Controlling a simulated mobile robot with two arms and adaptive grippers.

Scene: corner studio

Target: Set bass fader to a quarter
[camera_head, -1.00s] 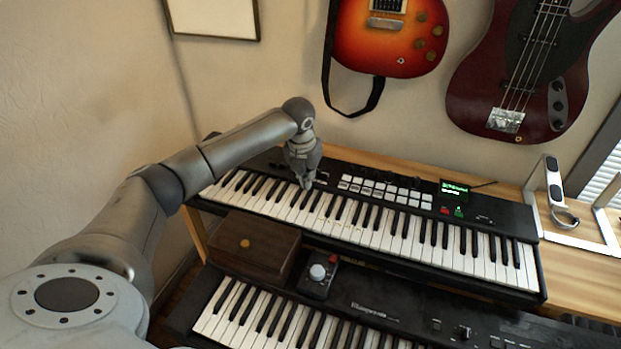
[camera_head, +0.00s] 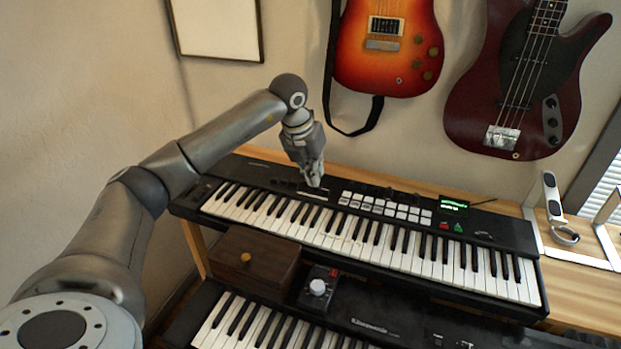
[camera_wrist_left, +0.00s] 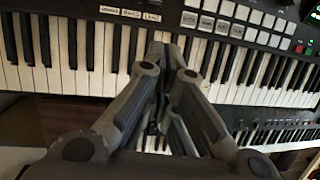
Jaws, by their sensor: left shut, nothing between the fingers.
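The upper keyboard (camera_head: 520,232) has a black control panel behind its keys. The bass fader cannot be told apart; a slot-like strip (camera_head: 313,195) shows left of the pale pads, partly behind my gripper. The left wrist view shows small light labels (camera_wrist_left: 130,14) on the panel, too small to read surely. My left gripper (camera_head: 314,182) is shut and empty, pointing down at the panel just left of the pads. Contact cannot be told. My right gripper is out of view.
A lower keyboard (camera_head: 400,322) stands in front, with a brown wooden box (camera_head: 255,255) and a small knob unit (camera_head: 318,288) by it. Two guitars (camera_head: 395,50) (camera_head: 515,90) hang on the wall behind. Pale pads (camera_head: 385,207) sit right of my gripper.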

